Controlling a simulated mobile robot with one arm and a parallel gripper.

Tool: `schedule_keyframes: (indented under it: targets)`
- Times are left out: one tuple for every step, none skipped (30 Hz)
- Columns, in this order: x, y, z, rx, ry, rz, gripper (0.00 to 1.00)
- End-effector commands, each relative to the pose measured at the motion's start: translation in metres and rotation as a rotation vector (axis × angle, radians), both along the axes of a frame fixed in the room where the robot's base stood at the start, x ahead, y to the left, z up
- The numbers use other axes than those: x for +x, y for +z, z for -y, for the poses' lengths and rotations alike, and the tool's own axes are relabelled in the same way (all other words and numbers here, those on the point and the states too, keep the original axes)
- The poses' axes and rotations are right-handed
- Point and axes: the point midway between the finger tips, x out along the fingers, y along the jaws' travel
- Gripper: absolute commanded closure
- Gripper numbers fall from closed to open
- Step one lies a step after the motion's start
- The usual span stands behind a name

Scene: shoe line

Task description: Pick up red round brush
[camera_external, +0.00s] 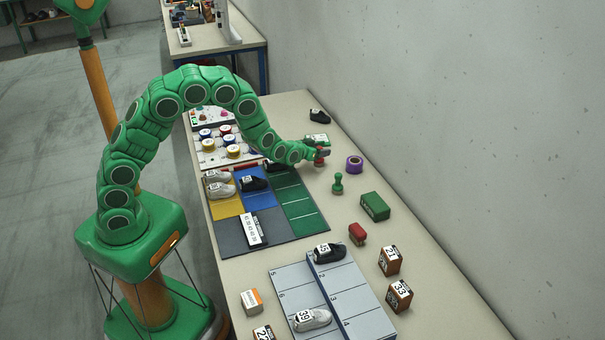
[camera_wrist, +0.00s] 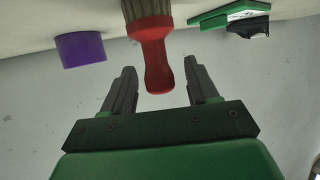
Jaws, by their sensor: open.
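The red round brush (camera_wrist: 153,45) stands on its bristles, handle up, and its picture is inverted in the wrist view. Its red handle end lies between the two fingers of my gripper (camera_wrist: 160,68), with visible gaps on both sides. My gripper is open and holds nothing. In the external view my gripper (camera_external: 323,152) is low over the table's far right part, at the brush (camera_external: 319,162), which it partly covers. The bristle tips are cut off at the top of the wrist view.
A purple roll (camera_external: 355,164) is close on the right; it also shows in the wrist view (camera_wrist: 81,49). A green stamp-like object (camera_external: 337,184), green box (camera_external: 375,206) and red-topped block (camera_external: 357,233) stand nearer. A green flat item (camera_external: 316,138) lies behind my gripper.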

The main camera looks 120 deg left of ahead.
Motion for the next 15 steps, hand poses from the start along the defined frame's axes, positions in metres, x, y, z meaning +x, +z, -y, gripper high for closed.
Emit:
schedule_keyframes:
  targets:
    - [0.0006,-0.0002,-0.0012,0.001,0.000,0.000,0.41]
    - [0.0007,-0.0001,-0.0014,0.001,0.000,0.000,0.41]
    - [0.0008,0.0000,-0.0014,0.001,0.000,0.000,0.41]
    - [0.0008,0.0001,-0.0014,0.001,0.000,0.000,0.41]
    - [0.0008,0.0001,-0.0012,0.001,0.000,0.000,0.41]
    - [0.0007,0.0001,-0.0012,0.001,0.000,0.000,0.41]
    - [0.0007,0.0001,-0.0012,0.001,0.000,0.000,0.43]
    - [0.0007,0.0001,-0.0012,0.001,0.000,0.000,0.47]
    - [0.0008,0.0002,-0.0012,0.001,0.000,0.000,0.53]
    - [0.0008,0.0002,-0.0012,0.001,0.000,0.000,0.58]
    - [0.0008,0.0002,-0.0012,0.001,0.000,0.001,0.63]
    - [0.0007,0.0001,-0.0012,0.000,0.000,0.000,0.69]
    - [0.0007,0.0002,-0.0011,0.000,0.000,0.001,0.73]
    - [0.0008,0.0002,-0.0011,0.000,0.000,0.000,0.78]
    - [0.0007,0.0002,-0.0011,0.000,0.000,0.001,0.84]
